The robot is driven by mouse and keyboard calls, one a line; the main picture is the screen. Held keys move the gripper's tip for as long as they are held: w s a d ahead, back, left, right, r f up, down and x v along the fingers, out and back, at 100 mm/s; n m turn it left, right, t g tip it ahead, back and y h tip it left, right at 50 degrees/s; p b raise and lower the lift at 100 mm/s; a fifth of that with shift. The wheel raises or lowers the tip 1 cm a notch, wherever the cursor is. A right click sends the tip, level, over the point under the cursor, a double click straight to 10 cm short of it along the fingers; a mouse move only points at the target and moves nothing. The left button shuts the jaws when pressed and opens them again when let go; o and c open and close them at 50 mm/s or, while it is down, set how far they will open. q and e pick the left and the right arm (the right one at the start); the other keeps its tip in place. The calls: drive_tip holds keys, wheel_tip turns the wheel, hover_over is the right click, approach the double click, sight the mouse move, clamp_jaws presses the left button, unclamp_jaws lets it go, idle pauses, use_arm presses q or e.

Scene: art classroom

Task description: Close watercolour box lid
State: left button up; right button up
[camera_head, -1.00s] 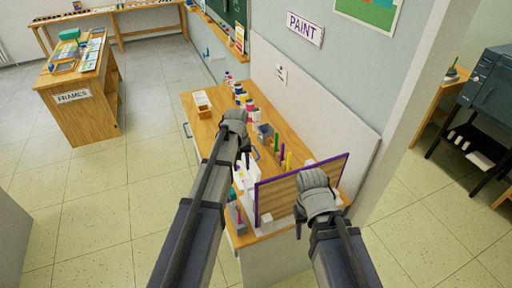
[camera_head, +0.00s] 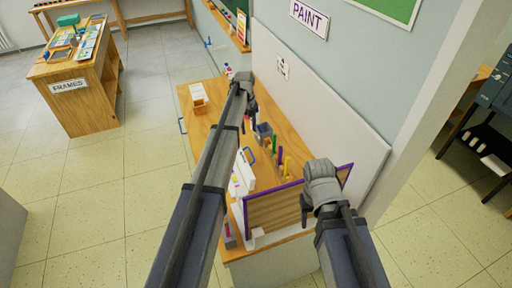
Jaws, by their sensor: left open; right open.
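A white box-like item with a blue handle (camera_head: 243,170) lies on the wooden table, partly hidden by my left arm. It may be the watercolour box; I cannot tell whether its lid is open. A purple-edged brown panel (camera_head: 272,212) stands tilted at the table's near end. My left gripper (camera_head: 250,108) is open above the far part of the table, beyond the white item. My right gripper (camera_head: 307,214) is open in front of the purple-edged panel and hides part of it. I cannot tell whether it touches the panel.
The wooden table (camera_head: 207,123) stands against a white backboard (camera_head: 325,110). A small wooden tray (camera_head: 200,107) is at its left edge. A grey container (camera_head: 262,133) and upright coloured sticks (camera_head: 286,166) stand along the wall side. The FRAMES table (camera_head: 75,108) is far left, with open floor between.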

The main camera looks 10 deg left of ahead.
use_arm(q)
drive_tip(key=b, duration=0.5)
hover_over(251, 153)
wheel_tip(251, 153, down, 6)
drive_tip(key=shift+s+a+f+b, duration=0.15)
drive_tip(key=shift+f+b, duration=0.25)
drive_tip(key=shift+b, duration=0.2)
drive_tip(key=shift+f, duration=0.15)
drive_tip(key=f+b, duration=0.3)
drive_tip(key=b, duration=0.1)
drive_tip(key=f+b, duration=0.4)
drive_tip(key=shift+d+f, duration=0.2)
drive_tip(key=shift+f, duration=0.1)
drive_tip(key=shift+r, duration=0.1)
clamp_jaws()
idle(0.4)
